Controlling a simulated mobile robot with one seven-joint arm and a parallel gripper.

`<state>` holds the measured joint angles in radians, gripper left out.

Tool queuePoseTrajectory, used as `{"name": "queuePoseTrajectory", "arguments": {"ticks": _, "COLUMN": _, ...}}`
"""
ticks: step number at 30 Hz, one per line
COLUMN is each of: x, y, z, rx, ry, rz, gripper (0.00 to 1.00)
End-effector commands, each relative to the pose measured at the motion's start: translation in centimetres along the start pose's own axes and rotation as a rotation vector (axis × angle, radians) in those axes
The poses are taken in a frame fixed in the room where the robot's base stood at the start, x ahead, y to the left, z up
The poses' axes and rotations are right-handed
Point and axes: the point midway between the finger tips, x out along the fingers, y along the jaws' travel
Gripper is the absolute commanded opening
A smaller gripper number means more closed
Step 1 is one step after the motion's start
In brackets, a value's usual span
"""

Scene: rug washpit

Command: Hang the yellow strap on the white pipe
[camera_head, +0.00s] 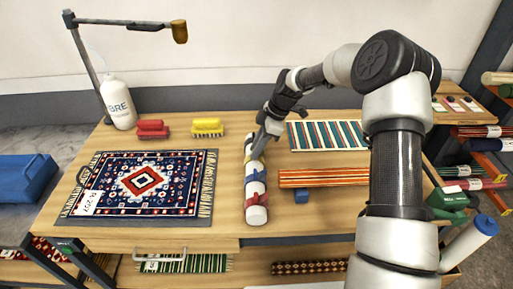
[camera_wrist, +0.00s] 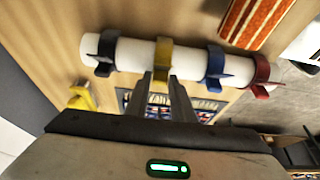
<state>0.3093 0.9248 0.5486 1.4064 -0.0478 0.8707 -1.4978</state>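The white pipe (camera_head: 256,178) lies lengthwise on the wooden table, with several coloured straps around it. In the wrist view the pipe (camera_wrist: 132,53) runs across the upper part. The yellow strap (camera_wrist: 163,58) is around the pipe, between a dark strap (camera_wrist: 105,53) and a blue strap (camera_wrist: 214,65). A red strap (camera_wrist: 262,75) is at the right end. My gripper (camera_head: 260,142) reaches down to the pipe's far part. In the wrist view its two fingertips (camera_wrist: 161,77) are at the yellow strap's lower edge. Whether they pinch it is unclear.
A patterned rug (camera_head: 140,185) lies left of the pipe. A striped orange piece (camera_head: 322,177) and a green striped textile (camera_head: 327,135) lie to the right. Red (camera_head: 152,129) and yellow (camera_head: 207,126) brushes and a white bottle (camera_head: 119,103) stand at the back left.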

Motion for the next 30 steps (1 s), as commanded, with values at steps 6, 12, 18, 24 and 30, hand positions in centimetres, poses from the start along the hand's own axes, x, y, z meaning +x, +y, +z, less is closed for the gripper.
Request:
{"name": "queuePoseTrajectory", "arguments": {"ticks": 6, "x": 0.0, "y": 0.0, "z": 0.0, "rx": 0.000, "ry": 0.000, "rz": 0.000, "gripper": 0.40}}
{"name": "queuePoseTrajectory", "arguments": {"ticks": 12, "x": -0.2, "y": 0.0, "z": 0.0, "rx": 0.000, "ry": 0.000, "rz": 0.001, "gripper": 0.40}}
{"name": "queuePoseTrajectory", "arguments": {"ticks": 18, "x": -2.7, "y": 0.1, "z": 0.0, "rx": 0.000, "ry": 0.000, "rz": 0.004, "gripper": 0.40}}
{"name": "queuePoseTrajectory", "arguments": {"ticks": 24, "x": -7.5, "y": 0.2, "z": 0.1, "rx": 0.000, "ry": -0.001, "rz": 0.006, "gripper": 0.40}}
{"name": "queuePoseTrajectory", "arguments": {"ticks": 30, "x": -12.3, "y": 0.1, "z": 0.0, "rx": 0.000, "ry": 0.000, "rz": 0.005, "gripper": 0.40}}
